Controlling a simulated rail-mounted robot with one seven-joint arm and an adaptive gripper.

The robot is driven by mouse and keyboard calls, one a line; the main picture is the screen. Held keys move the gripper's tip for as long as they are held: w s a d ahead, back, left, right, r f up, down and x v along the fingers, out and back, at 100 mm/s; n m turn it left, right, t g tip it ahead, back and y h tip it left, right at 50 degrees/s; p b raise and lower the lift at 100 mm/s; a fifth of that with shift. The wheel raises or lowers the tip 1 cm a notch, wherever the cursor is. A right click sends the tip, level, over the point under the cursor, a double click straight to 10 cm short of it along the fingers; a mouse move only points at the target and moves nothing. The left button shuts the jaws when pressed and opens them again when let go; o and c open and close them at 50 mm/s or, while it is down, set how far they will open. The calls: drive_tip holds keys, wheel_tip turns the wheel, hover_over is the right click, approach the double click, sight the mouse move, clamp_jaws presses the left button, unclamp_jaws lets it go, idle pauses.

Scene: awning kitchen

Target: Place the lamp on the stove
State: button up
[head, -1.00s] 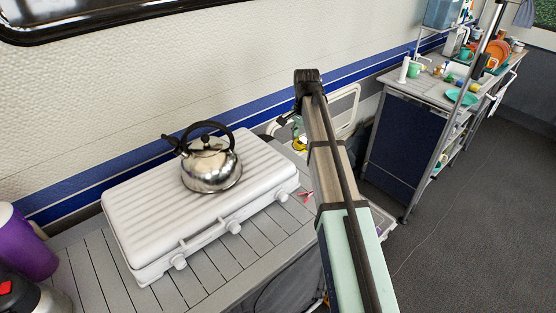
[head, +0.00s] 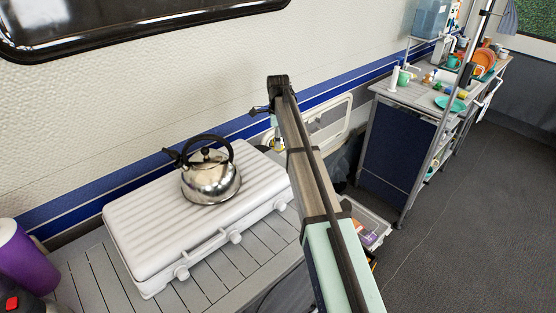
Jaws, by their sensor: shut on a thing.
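The stove (head: 160,225) is a closed white portable case with a ridged lid and knobs along its front. It lies on the grey slatted table at left. A steel kettle (head: 209,180) with a black handle stands on the back right part of its lid. My arm reaches up in front of the camera, right of the stove. My gripper's jaws are hidden behind it. Small dark and yellow parts show just left of the arm's far end, too small to name. I cannot make out the lamp.
A purple container (head: 25,258) stands at the far left. The stove lid is bare left of the kettle. An open crate (head: 372,228) sits low, right of my arm. A counter (head: 408,92) with dishes stands beyond. The grey floor (head: 465,205) at right is clear.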

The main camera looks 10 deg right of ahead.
wheel_tip(320, 180, down, 11)
drive_tip(key=shift+r+p, duration=0.1)
drive_tip(key=shift+p, duration=0.9)
drive_tip(key=o, duration=1.2)
drive_tip(key=shift+f, duration=0.2)
wheel_tip(320, 180, up, 12)
drive_tip(key=b, duration=0.3)
drive_tip(key=shift+r, duration=0.15)
